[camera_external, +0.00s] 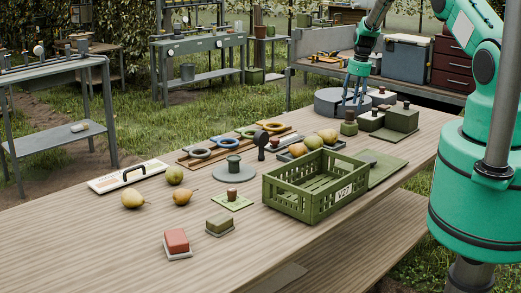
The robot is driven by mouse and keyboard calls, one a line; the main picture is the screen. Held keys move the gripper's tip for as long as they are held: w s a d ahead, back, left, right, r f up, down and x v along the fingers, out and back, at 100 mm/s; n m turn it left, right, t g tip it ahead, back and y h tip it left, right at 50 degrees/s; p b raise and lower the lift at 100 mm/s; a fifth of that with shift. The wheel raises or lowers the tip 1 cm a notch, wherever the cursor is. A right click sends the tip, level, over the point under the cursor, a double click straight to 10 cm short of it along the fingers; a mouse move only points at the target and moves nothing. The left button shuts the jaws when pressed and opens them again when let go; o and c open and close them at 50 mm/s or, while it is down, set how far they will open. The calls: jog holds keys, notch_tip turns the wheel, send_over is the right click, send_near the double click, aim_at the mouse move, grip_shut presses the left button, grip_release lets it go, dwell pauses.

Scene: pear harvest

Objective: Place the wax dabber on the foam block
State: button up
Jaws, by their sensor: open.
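My gripper (354,101) is open and points down at the far side of the table, over or beside a grey round disc (328,104). I see nothing between its fingers. I cannot tell for certain which thing is the wax dabber. Small dark-knobbed pieces stand near the gripper: an olive one (349,128), one on a low pale block (372,121), and one on a larger olive block (402,120). Another knobbed piece stands on a green square (232,204) near the middle.
A green slatted crate (284,198) stands mid-table, with a tray of pears (312,142) behind it and a green mat (385,172) to its right. Loose pears (132,199), a handled white board (126,176) and a rack of rings (225,148) lie left. The front left is clear.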

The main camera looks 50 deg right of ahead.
notch_tip(320, 180, up, 6)
jog(key=shift+s, duration=0.45)
jog(key=shift+r, duration=0.15)
dwell(0.4)
